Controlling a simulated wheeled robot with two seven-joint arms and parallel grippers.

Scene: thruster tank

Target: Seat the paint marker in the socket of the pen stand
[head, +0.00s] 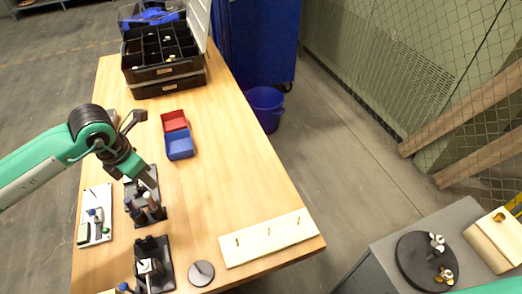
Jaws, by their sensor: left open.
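My left gripper (147,182) is open and points down over a dark stand (155,219) on the left side of the wooden table. Several upright, pen-like things stand at this stand, one with a brownish top (147,197) and one dark bluish one (130,206). The gripper partly covers the stand's far end. A second black stand (165,270) is nearer the front edge, with a white-topped piece on it. A blue-topped item (124,287) is at the bottom edge of the picture. I cannot tell which one is the paint marker. My right gripper is out of view.
A red bin (174,120) and blue bin (180,145) stand beyond the gripper, before a black compartment case (164,75). A white board (108,191) lies left. A grey disc (201,273) and pegged wooden board (267,238) lie near the front. The table's middle is clear.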

